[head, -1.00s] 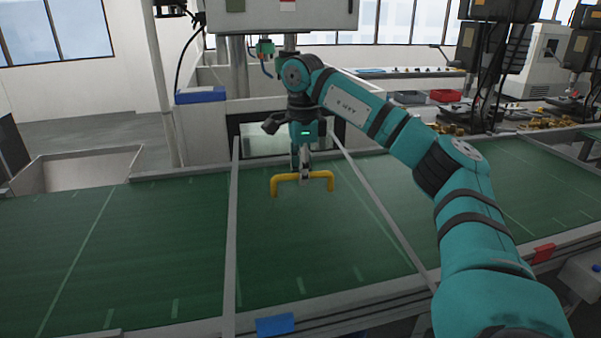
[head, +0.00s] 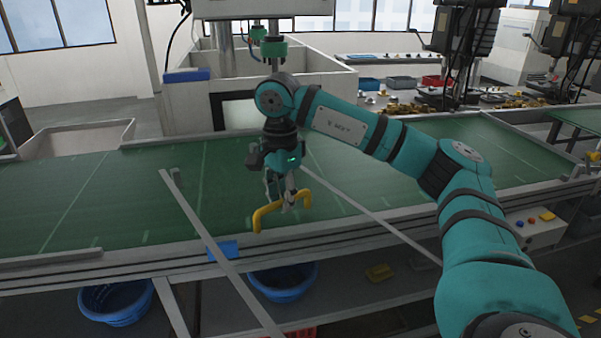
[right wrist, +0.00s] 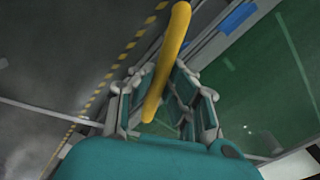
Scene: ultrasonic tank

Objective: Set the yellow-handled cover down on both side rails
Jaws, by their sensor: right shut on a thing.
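The cover's yellow handle (head: 270,212) is held in my right gripper (head: 289,200) in the head view. Two long grey bars, one on the left (head: 215,250) and one on the right (head: 372,212), flank the handle and appear to be the cover's edges; any panel between them is too clear to make out. The left bar reaches past the near grey rail (head: 120,272) of the green belt. In the right wrist view the fingers (right wrist: 163,95) close around the handle (right wrist: 170,60). My left gripper is out of view.
The green belt (head: 80,200) runs across the middle. A blue tag (head: 223,250) sits on its near rail. Blue baskets (head: 118,300) stand on the shelf below. A white-walled machine (head: 312,85) stands behind the belt, with red and blue bins (head: 437,81) to the right.

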